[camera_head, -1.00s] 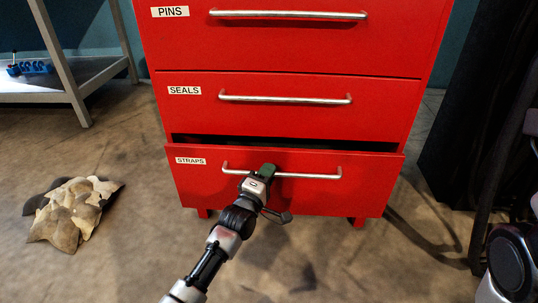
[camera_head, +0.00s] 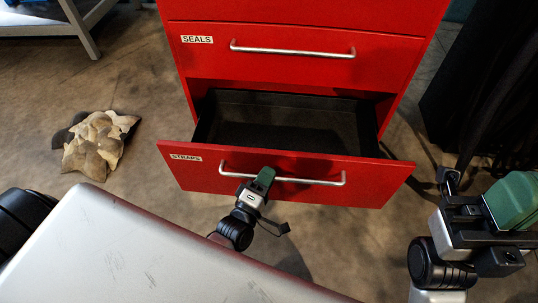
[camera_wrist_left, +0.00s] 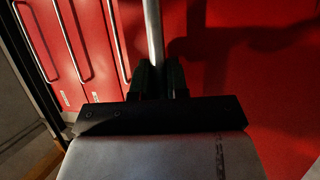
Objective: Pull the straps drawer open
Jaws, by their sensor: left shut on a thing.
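The straps drawer (camera_head: 230,180) is the lowest drawer of the red cabinet (camera_head: 290,67). It stands well out from the cabinet, and its dark inside (camera_head: 285,125) shows no contents. Its silver bar handle (camera_head: 312,182) runs across the front. My left gripper (camera_head: 264,178) is shut on the handle, left of its middle. In the left wrist view the handle bar (camera_wrist_left: 153,35) runs between the dark fingers of my left gripper (camera_wrist_left: 158,80). My right gripper (camera_head: 512,205) is at the right edge, apart from the drawer; its jaw opening is unclear.
The seals drawer (camera_head: 270,68) above is shut. A pile of tan and brown pieces (camera_head: 96,142) lies on the floor at left. A grey-framed table (camera_head: 82,28) stands at the far left. Floor is clear between the pile and the cabinet.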

